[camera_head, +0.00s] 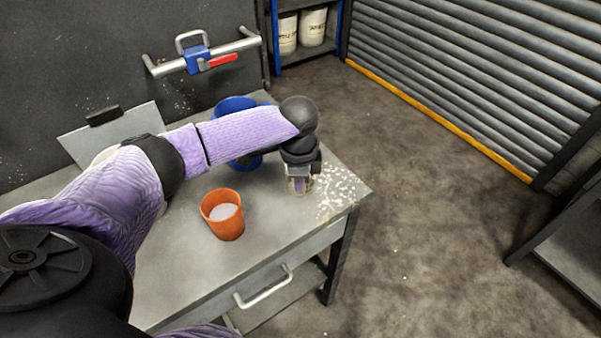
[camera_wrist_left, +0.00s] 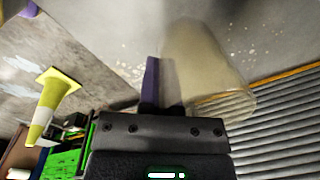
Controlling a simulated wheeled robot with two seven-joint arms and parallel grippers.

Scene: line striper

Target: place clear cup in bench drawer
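The clear cup (camera_wrist_left: 212,65) is see-through with a faint yellow tint and fills the upper middle of the left wrist view. In the head view it shows only faintly around the fingers, at the bench's right end. My left gripper (camera_head: 300,185) points down there. In the wrist view its purple fingers (camera_wrist_left: 160,85) are close together with the cup's wall between them, one seen dimly through the cup. Whether the cup touches the bench top is unclear. The bench drawer (camera_head: 310,256) looks shut, with a metal handle (camera_head: 263,288) on its front. My right gripper is out of view.
An orange cup (camera_head: 223,216) with pale contents stands on the bench top (camera_head: 190,268), left of my gripper. A blue container (camera_head: 236,108) stands behind my forearm. A tilted grey panel (camera_head: 115,130) is at the back left.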

